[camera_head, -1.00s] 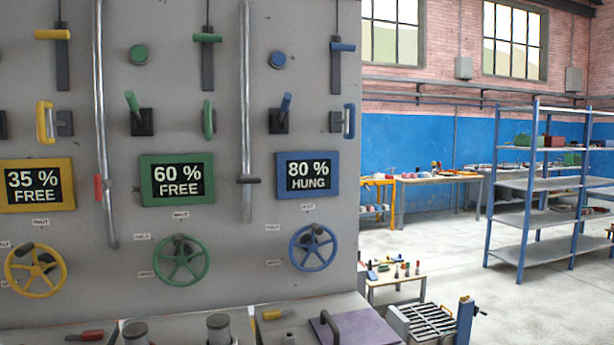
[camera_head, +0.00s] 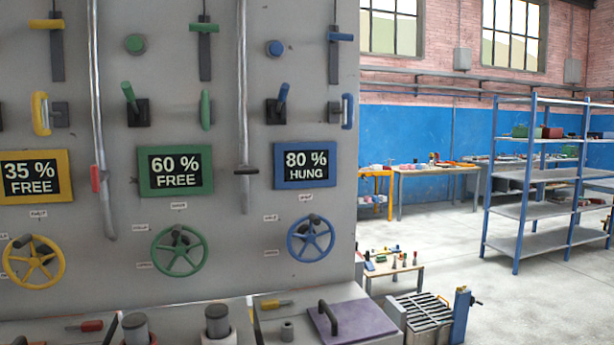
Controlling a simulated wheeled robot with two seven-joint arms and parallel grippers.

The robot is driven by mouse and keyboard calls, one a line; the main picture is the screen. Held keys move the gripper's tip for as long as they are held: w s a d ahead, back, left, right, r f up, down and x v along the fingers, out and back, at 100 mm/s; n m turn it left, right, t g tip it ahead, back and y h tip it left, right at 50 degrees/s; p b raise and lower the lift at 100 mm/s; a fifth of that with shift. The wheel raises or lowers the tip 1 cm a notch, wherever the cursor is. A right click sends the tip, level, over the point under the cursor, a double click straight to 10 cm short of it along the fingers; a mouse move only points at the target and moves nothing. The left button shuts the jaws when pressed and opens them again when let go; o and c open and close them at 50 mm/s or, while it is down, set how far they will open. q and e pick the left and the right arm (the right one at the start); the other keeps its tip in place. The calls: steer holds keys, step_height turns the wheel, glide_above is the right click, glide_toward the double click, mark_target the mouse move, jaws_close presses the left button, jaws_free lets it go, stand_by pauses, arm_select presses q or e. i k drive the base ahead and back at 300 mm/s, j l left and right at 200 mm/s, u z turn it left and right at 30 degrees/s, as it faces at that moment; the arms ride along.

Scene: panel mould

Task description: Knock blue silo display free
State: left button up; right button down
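The blue-framed silo display (camera_head: 305,165) is on the right part of the grey panel and reads "80 % HUNG". Above it are a round blue button (camera_head: 275,48), a blue lever (camera_head: 282,98), a blue pull handle (camera_head: 347,111) and a blue slider knob (camera_head: 340,37). Below it is a blue handwheel (camera_head: 311,239). The green display (camera_head: 176,171) reads "60 % FREE" and the yellow display (camera_head: 33,177) reads "35 % FREE". Neither of my grippers shows in the head view.
A ledge below the panel holds a purple plate with a dark handle (camera_head: 355,317), grey cylinders and a yellow-handled tool (camera_head: 276,303). Two vertical metal pipes run down the panel. Open floor lies to the right, with a low table (camera_head: 393,270) and a blue shelf rack (camera_head: 520,215).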

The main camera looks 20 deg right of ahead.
mark_target(276, 49)
steer(key=i+l+z, duration=0.15)
steer(key=i+l, duration=0.2)
steer(key=i+l+z, duration=0.15)
steer(key=i, duration=0.35)
steer(key=i+l+z, duration=0.15)
steer(key=i+l, duration=0.2)
steer(key=i, duration=0.05)
